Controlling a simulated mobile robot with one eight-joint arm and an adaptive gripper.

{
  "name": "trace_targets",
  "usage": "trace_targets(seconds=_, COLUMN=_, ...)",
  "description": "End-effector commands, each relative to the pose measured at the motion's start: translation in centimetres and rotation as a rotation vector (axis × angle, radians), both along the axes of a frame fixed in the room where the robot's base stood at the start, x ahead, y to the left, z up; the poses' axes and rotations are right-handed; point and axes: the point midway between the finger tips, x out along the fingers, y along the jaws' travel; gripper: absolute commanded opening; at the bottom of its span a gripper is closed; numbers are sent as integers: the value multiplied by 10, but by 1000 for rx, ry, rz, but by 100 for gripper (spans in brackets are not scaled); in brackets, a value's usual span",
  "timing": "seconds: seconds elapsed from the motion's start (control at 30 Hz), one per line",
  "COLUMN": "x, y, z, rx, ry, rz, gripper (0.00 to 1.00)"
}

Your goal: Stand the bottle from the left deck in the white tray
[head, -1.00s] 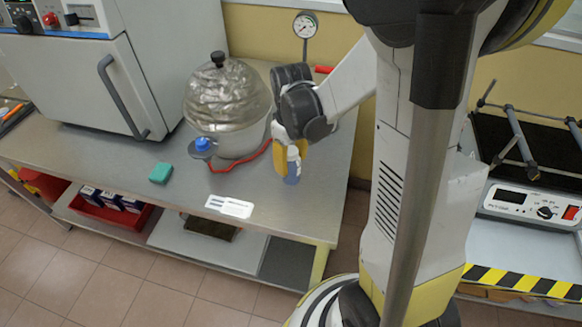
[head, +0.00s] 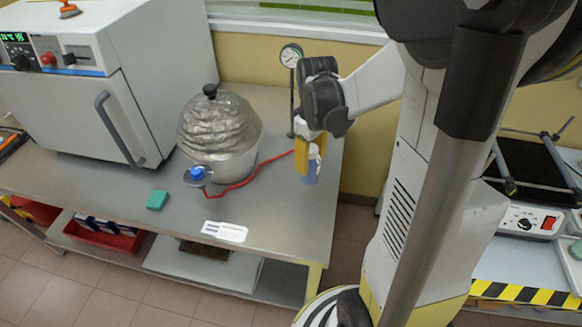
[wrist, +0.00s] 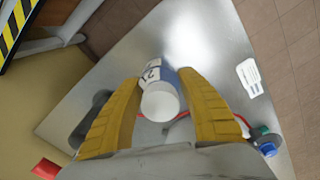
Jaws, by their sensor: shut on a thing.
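A small bottle with a white cap and blue body (head: 311,170) is between the yellow fingers of my gripper (head: 309,152) in the head view. It hangs upright at the right end of the steel bench, and the bench shows below it. In the wrist view my gripper (wrist: 158,100) is shut on the bottle (wrist: 159,98), with its white cap towards the camera and a printed label on its side. I cannot make out the white tray in these frames.
A foil-covered round vessel (head: 220,130) with a red cord stands left of my gripper. A pressure gauge (head: 291,56) stands behind. A grey oven (head: 120,90), a green block (head: 157,200) and a white label (head: 224,231) are on the bench (head: 275,215). The bench front is mostly clear.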

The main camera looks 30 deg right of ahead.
Motion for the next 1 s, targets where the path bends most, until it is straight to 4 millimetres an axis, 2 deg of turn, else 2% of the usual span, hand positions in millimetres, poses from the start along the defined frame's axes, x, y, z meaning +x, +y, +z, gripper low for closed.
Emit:
trace_targets(seconds=0.1, x=-6, y=-18, z=13, rx=0, ry=0, rz=-2, gripper=10)
trace_targets(seconds=0.3, x=-11, y=-34, z=22, rx=0, ry=0, rz=-1, gripper=10)
trace_targets(seconds=0.5, x=-12, y=-37, z=23, rx=0, ry=0, rz=1, gripper=10)
trace_targets(seconds=0.6, x=-9, y=-33, z=21, rx=0, ry=0, rz=-4, gripper=10)
trace_targets(seconds=0.67, x=-3, y=-25, z=18, rx=0, ry=0, rz=-13, gripper=10)
trace_targets(seconds=0.77, x=12, y=-1, z=8, rx=0, ry=0, rz=-47, gripper=10)
trace_targets(seconds=1.0, x=51, y=88, z=-25, rx=0, ry=0, rz=-177, gripper=10)
